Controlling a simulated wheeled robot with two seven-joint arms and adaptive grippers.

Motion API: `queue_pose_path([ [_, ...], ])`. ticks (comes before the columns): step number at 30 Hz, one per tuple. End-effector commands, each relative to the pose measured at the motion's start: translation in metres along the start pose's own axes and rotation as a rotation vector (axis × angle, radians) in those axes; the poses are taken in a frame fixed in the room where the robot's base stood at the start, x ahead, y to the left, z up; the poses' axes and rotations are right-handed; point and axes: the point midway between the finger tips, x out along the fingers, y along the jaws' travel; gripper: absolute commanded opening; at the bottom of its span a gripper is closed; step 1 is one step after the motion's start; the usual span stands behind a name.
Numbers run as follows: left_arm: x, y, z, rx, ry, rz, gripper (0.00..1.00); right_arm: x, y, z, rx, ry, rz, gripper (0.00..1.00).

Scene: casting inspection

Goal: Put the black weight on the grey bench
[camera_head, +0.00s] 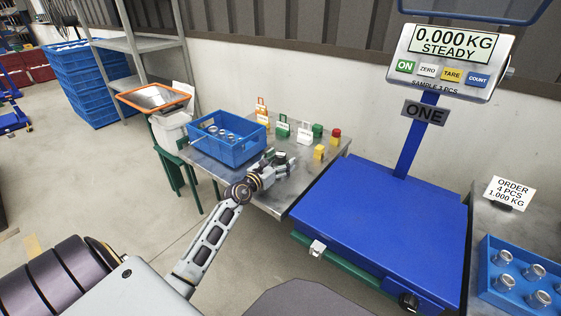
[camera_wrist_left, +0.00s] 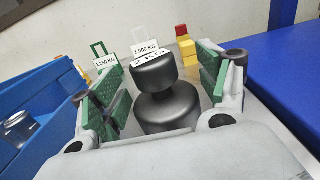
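The black weight (camera_wrist_left: 165,95), a knobbed dark cylinder, is between the fingers of my left gripper (camera_wrist_left: 163,85) in the left wrist view. A gap shows on both sides between it and the green finger pads, and its lower end is partly hidden by the gripper body. In the head view the weight (camera_head: 281,155) is small and partly covered by my left gripper (camera_head: 276,169), which is low over the grey metal bench (camera_head: 334,151). I cannot tell if the weight touches the bench. My right gripper is not in view.
A blue crate (camera_head: 229,151) with metal parts stands left of the gripper. Label cards, including 1.000 KG (camera_wrist_left: 146,49), and yellow blocks (camera_head: 319,152) stand behind it. The blue scale (camera_head: 380,215) reads 0.000 KG. Another blue crate (camera_head: 512,302) lies far right.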

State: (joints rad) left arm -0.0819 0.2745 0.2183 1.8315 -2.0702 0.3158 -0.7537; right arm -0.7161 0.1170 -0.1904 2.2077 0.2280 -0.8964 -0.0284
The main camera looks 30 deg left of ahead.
Motion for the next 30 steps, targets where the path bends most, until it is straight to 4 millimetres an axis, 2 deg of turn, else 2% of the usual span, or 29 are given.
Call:
queue_pose_path([
  [17, -0.003, 0.0, 0.002, 0.0, 0.0, 0.0, 0.83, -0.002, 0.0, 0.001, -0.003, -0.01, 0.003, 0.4],
  [30, -0.031, 0.0, 0.001, 0.0, 0.002, 0.0, 0.83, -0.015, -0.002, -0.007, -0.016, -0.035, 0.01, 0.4],
])
